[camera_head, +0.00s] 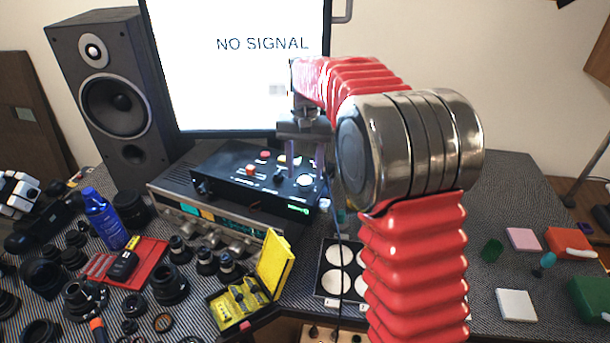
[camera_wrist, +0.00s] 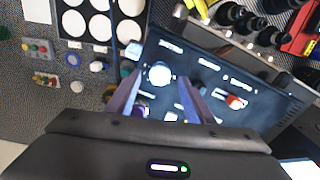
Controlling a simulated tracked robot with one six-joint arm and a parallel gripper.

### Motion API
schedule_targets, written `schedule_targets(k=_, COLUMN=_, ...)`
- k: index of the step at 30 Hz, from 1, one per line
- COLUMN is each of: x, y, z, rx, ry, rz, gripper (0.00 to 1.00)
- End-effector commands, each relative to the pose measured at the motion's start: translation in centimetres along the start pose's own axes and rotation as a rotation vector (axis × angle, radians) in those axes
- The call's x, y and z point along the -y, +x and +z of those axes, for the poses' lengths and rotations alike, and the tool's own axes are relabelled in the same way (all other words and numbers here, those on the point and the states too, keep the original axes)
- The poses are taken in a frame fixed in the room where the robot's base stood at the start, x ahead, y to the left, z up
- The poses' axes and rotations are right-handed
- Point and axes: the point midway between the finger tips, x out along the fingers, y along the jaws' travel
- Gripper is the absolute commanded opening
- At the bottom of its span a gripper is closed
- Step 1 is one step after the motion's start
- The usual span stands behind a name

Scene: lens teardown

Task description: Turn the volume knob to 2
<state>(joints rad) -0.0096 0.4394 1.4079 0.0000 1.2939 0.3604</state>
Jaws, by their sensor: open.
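A black control box (camera_head: 228,188) carries several knobs and red buttons; it also fills the middle of the wrist view (camera_wrist: 200,62). A white round knob (camera_head: 305,181) sits at its right end, and a black knob (camera_head: 280,178) is to its left. In the wrist view the white knob (camera_wrist: 159,74) shows between my fingertips. The box's labels are too small to read, so I cannot tell which knob is the volume knob or its setting. My gripper (camera_head: 305,168) is open and empty, pointing down above the box's right part; contact with the knob cannot be told.
The box rests on a silver-fronted receiver (camera_head: 205,228). A monitor (camera_head: 240,70) reading "NO SIGNAL" stands behind, with a speaker (camera_head: 105,85) on the left. Lens parts and a yellow case (camera_head: 272,262) lie in front. A tray with white discs (camera_head: 330,293) is to the right.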

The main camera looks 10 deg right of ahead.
Motion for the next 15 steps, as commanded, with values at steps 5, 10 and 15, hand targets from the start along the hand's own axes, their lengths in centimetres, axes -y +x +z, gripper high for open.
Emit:
schedule_targets(k=5, x=0.0, y=-3.2, z=0.0, rx=-0.004, ry=0.0, rz=-0.001, gripper=0.48)
schedule_targets(k=10, x=0.0, y=-6.2, z=0.0, rx=-0.003, ry=0.0, rz=-0.001, gripper=0.48)
schedule_targets(k=15, x=0.0, y=-9.0, z=0.0, rx=-0.003, ry=0.0, rz=-0.001, gripper=0.48)
